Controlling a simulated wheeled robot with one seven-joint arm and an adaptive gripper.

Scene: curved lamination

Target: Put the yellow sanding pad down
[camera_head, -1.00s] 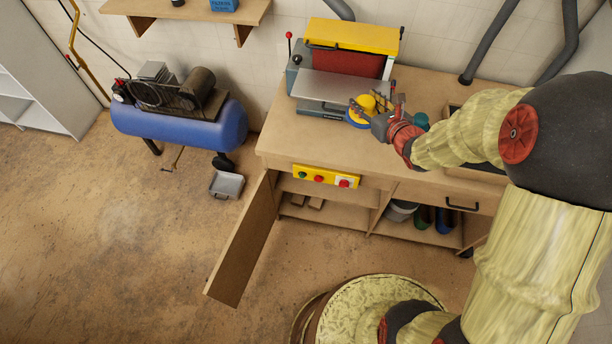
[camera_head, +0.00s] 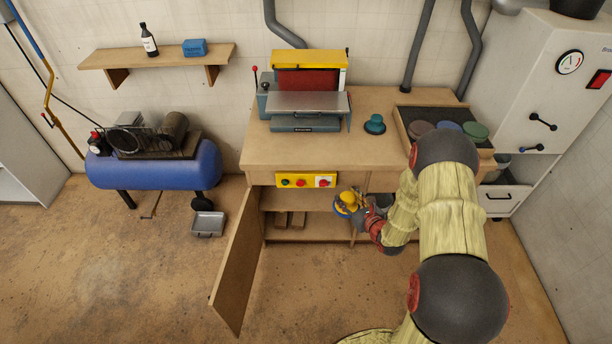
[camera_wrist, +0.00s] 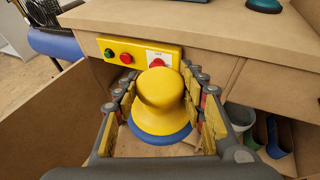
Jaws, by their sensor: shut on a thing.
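The yellow sanding pad (camera_head: 349,200) has a yellow knob and a blue base. My gripper (camera_head: 361,206) is shut on it and holds it in front of the workbench, below the bench top and near the open lower compartment. In the wrist view the yellow sanding pad (camera_wrist: 159,100) sits upright between the two fingers of my gripper (camera_wrist: 160,112), which flank its knob. The blue base shows below the knob. Whether the pad touches anything underneath cannot be told.
The workbench top (camera_head: 300,153) is largely clear, with a sanding machine (camera_head: 308,95) and a teal pad (camera_head: 374,124). A tray (camera_head: 405,128) of several pads stands right. The cabinet door (camera_head: 237,265) hangs open; wooden blocks (camera_head: 290,219) lie inside. A yellow button panel (camera_head: 306,181) is on the bench front.

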